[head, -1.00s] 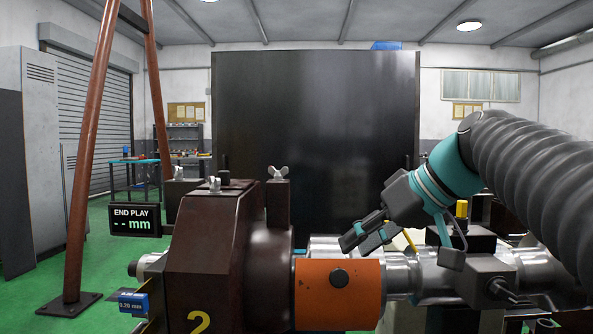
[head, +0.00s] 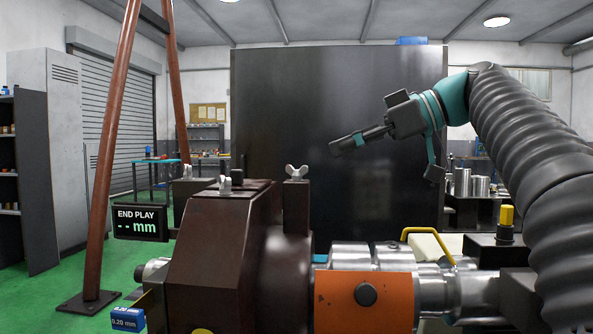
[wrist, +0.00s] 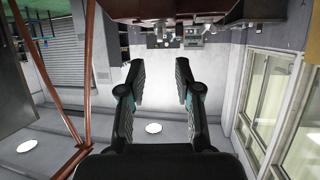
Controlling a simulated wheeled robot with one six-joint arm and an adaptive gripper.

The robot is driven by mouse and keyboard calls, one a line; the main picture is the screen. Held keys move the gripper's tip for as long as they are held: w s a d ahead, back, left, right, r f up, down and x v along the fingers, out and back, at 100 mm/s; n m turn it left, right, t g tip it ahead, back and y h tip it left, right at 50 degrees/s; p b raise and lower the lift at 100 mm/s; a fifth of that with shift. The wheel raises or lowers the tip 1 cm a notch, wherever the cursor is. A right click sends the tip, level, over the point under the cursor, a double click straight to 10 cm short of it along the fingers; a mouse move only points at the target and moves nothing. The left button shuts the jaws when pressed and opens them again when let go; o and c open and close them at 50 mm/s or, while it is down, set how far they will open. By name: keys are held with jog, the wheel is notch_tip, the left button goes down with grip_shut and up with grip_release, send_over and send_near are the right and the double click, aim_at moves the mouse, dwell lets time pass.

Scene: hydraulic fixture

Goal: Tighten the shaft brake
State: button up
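A bright metal shaft (head: 435,289) runs to the right from a brown housing (head: 222,262). An orange block (head: 363,300) with a dark round knob sits around the shaft. A dark block with a yellow-topped knob (head: 506,222) stands behind the shaft on the right. No part is labelled as the shaft brake, and I cannot tell which one it is. My gripper (head: 340,147) is raised well above the orange block, pointing left, and touches nothing. In the wrist view its two fingers (wrist: 160,85) are apart with nothing between them.
Wing nuts (head: 297,172) stick up from the brown housing. An "END PLAY" display (head: 140,222) shows dashes, with a blue 0.20 mm tag (head: 127,319) below. A red-brown frame leg (head: 112,150) stands left. A large dark panel (head: 330,110) rises behind. Open air surrounds my gripper.

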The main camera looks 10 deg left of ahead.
aim_at(297, 172)
jog(key=b+x, duration=0.1)
jog(key=x, duration=0.8)
jog(key=shift+a+f, duration=0.15)
jog(key=shift+a, duration=0.15)
grip_shut()
